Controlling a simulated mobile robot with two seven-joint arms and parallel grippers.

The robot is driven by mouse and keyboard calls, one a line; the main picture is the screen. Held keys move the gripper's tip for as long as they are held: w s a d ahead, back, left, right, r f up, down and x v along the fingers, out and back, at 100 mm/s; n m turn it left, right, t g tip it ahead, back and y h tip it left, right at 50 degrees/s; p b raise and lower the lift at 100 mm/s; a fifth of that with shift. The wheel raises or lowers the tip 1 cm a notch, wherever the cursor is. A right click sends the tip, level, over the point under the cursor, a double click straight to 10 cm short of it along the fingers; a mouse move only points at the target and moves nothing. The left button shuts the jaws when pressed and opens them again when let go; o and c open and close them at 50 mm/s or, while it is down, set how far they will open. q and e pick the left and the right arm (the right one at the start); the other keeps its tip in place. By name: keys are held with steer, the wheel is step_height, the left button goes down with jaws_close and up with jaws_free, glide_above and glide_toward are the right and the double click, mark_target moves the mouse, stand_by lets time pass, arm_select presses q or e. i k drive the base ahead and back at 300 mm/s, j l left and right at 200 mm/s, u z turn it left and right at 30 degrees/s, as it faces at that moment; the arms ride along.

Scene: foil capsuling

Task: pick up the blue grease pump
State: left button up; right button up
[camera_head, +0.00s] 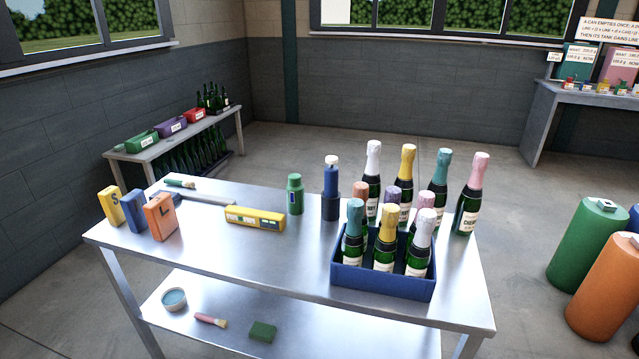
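A dark blue upright cylinder with a pale cap (331,178), which looks like the blue grease pump, stands on the steel table (200,262) behind the blue crate. Its lower part is a darker blue-black. Neither of my grippers is in view.
A blue crate (383,281) holds several foil-topped bottles; more stand behind it. Green (588,245) and orange (603,289) tanks stand right. The table's front left is clear.

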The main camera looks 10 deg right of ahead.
mark_target(330, 174)
steer(key=i+j, duration=0.15)
steer(key=j, duration=0.15)
steer(key=i+j, duration=0.15)
steer(key=j, duration=0.2)
steer(key=i+j+z, duration=0.1)
steer(key=i+j, duration=0.25)
steer(key=j, duration=0.3)
steer(key=i+j+z, duration=0.1)
steer(key=j, duration=0.2)
